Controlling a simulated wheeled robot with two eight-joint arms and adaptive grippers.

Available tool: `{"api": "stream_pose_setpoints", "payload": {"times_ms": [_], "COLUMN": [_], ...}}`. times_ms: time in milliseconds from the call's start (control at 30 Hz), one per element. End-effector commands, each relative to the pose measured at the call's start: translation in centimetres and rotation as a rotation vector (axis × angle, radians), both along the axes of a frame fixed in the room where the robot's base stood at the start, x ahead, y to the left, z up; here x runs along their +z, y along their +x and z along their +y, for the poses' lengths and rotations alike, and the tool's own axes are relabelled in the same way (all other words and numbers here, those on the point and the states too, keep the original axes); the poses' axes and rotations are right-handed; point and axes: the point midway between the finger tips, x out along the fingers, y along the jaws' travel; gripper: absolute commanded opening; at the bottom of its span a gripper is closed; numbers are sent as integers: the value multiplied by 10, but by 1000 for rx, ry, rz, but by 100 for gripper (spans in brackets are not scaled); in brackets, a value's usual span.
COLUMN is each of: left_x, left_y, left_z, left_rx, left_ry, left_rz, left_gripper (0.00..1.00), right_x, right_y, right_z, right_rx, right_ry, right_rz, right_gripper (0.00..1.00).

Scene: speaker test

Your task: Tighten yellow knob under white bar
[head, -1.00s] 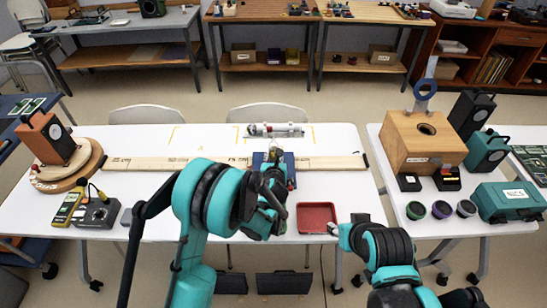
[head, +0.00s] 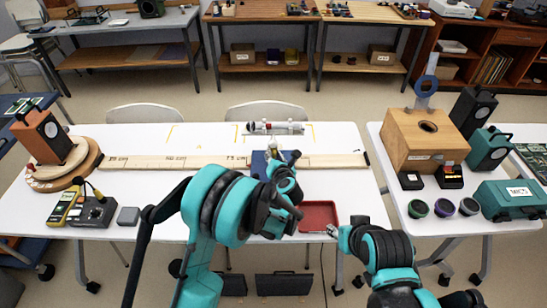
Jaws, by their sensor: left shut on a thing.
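A long pale bar (head: 205,162) with printed marks lies across the white table. Its middle meets a small blue stand (head: 258,164). My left gripper (head: 278,163) is at that stand, at the bar's front side, and is shut. Its wrist and fingers cover most of the spot, so the yellow knob is not clearly visible; the grip appears to be on it. My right gripper (head: 333,231) hangs beside the red tray, away from the bar; its fingers are too small to tell open from shut.
The red tray (head: 319,207) is on the table's front right, partly behind my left wrist. A metal cylinder device (head: 275,128) lies behind the bar. A yellow meter (head: 64,207), a dark control box (head: 94,212) and a wooden disc stand (head: 62,178) are at left.

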Motion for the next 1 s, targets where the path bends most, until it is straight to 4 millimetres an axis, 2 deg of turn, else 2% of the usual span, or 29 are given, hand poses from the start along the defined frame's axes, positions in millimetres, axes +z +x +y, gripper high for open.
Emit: {"api": "stream_pose_setpoints", "payload": {"times_ms": [300, 833, 867, 900, 933, 1000], "left_x": [-1, 0, 0, 0, 0, 0], "left_y": [1, 1, 1, 1, 1, 0], "left_z": [-2, -1, -1, -1, -1, -1], "left_rx": [-1, -1, -1, -1, -1, -1], "left_ry": [137, 165, 165, 165, 165, 165], "left_rz": [-1, -1, -1, -1, -1, -1], "left_gripper": [0, 0, 28, 38, 46, 46], "right_x": [-9, -9, -9, -9, -9, -9], "right_y": [0, 0, 0, 0, 0, 0], "right_z": [0, 0, 0, 0, 0, 0], "right_rx": [0, 0, 0, 0, 0, 0], "right_ry": [0, 0, 0, 0, 0, 0], "right_rz": [0, 0, 0, 0, 0, 0], "right_gripper": [40, 40, 40, 40, 40, 40]}}
